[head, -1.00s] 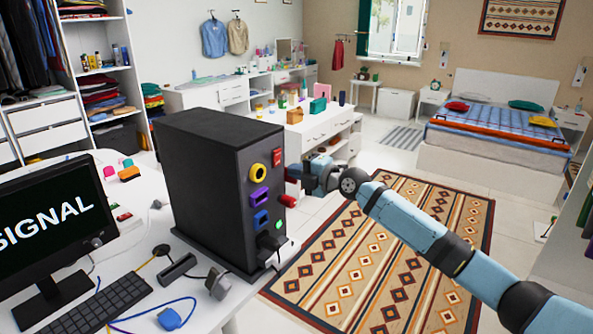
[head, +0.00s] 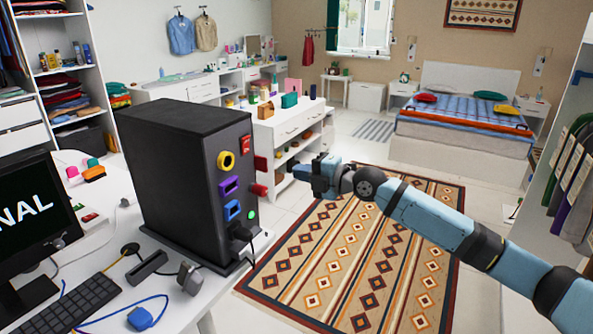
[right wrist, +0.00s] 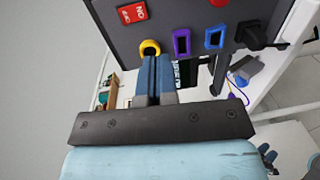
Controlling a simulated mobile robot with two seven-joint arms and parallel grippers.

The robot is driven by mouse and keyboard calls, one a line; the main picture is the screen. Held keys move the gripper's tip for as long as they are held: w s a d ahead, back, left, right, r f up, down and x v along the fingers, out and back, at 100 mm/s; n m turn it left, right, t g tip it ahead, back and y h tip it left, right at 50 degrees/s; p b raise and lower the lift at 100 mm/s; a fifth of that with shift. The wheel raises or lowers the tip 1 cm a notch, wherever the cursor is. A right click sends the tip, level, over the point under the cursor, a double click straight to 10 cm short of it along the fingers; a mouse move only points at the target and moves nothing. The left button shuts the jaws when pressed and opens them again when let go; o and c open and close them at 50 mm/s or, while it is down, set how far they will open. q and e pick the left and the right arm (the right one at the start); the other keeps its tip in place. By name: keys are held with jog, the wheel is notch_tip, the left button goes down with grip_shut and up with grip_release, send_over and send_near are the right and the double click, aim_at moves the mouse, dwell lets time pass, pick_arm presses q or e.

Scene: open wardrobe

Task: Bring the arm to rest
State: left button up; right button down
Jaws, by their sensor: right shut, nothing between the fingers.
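My right arm (head: 430,215) comes in from the lower right in the head view, stretched out over the patterned rug. Its right gripper (head: 303,172) is shut and empty, apart from the black computer tower (head: 190,165) to its left. In the right wrist view the two blue fingers (right wrist: 155,78) are together, pointing toward the tower's panel with its yellow ring, purple and blue ports. A black plug sits in the panel below the blue port, beside a lit green light. My left gripper is not in view.
The white desk (head: 180,312) also holds a monitor (head: 28,210), a keyboard (head: 75,305) and loose cables. A patterned rug (head: 330,270) lies on open floor below the arm. A rack of hanging clothes (head: 575,185) stands at the right edge.

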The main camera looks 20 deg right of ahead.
jog(key=s+a+f+m+h+p, duration=0.1)
jog(key=s+a+f+m, duration=0.2)
jog(key=s+f, duration=0.3)
jog(key=s+a+f+m+p, duration=0.2)
jog(key=s+a+f+m, duration=0.15)
jog(key=f, duration=0.35)
jog(key=s+a+f+m+h+p, duration=0.1)
jog(key=s+a+f+m, duration=0.1)
jog(key=s+f+m, duration=0.35)
jog(key=s+f+m+h+p, duration=0.1)
jog(key=s+f+m, duration=0.2)
jog(key=s, duration=0.4)
jog(key=s+f+m+g+h+p, duration=0.1)
jog(key=s+f+m+h, duration=0.1)
jog(key=s+f+m, duration=0.2)
jog(key=s+f+m+g+h+p, duration=0.1)
jog(key=s+f, duration=0.5)
jog(key=s, duration=0.6)
jog(key=m+h, duration=0.1)
jog(key=m, duration=0.1)
jog(key=shift+d+f+m+p, duration=0.15)
jog(key=shift+f+m+p, duration=0.15)
jog(key=shift+p, duration=0.05)
